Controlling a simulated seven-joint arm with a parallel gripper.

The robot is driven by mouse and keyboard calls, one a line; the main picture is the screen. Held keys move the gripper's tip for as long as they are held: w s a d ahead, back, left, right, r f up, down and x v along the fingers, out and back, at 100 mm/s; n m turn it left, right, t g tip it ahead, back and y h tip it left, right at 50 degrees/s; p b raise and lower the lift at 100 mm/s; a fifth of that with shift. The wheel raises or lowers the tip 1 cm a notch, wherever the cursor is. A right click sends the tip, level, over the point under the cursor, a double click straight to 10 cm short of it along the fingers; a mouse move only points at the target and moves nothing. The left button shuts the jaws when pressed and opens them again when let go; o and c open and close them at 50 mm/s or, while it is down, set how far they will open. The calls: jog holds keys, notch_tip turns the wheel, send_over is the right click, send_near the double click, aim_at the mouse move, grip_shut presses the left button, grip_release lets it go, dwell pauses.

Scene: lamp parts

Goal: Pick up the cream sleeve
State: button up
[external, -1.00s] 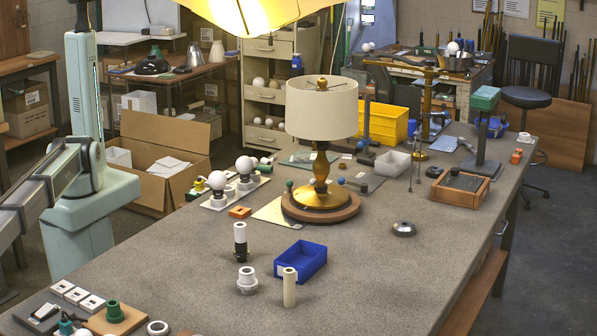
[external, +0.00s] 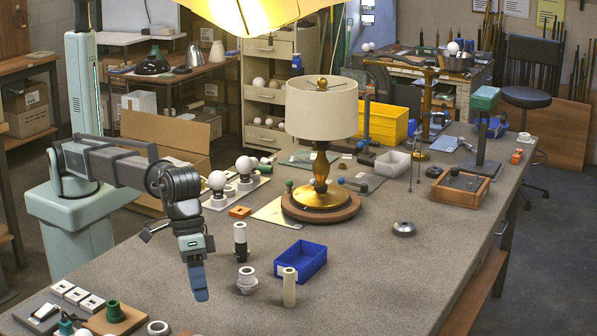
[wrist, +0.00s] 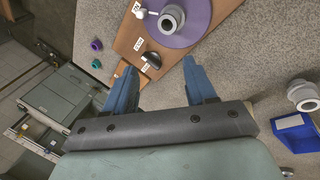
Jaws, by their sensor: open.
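The cream sleeve (external: 289,287) is a plain upright hollow cylinder on the grey bench in the external view, at the front corner of a blue bin (external: 301,261). I cannot make it out in the wrist view, where part of the bin (wrist: 297,137) shows at the lower right. My gripper (external: 200,292) points down, to the left of the sleeve and apart from it. The wrist view shows its two blue fingers (wrist: 160,74) spread, with nothing held between them.
A white stepped socket (external: 246,281) and a black-and-white cylinder (external: 240,241) stand between my gripper and the bin. A lamp (external: 321,120) stands behind. A brown board (wrist: 150,35) with a purple disc shows in the wrist view. The bench right of the sleeve is clear.

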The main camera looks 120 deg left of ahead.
jog(key=w+a+r+n+g+y, duration=0.1)
jog(key=w+a+n, duration=0.15)
jog(key=a, duration=0.55)
jog(key=w+a+n+g, duration=0.1)
jog(key=w+a+n, duration=0.1)
jog(key=a+n, duration=0.35)
jog(key=n+g+y, duration=0.1)
jog(key=n, duration=0.2)
send_over(290, 305)
jog(key=a, duration=0.1)
jog(key=f, duration=1.2)
jog(key=shift+s+f, duration=0.35)
jog(key=shift+f, duration=0.05)
grip_shut()
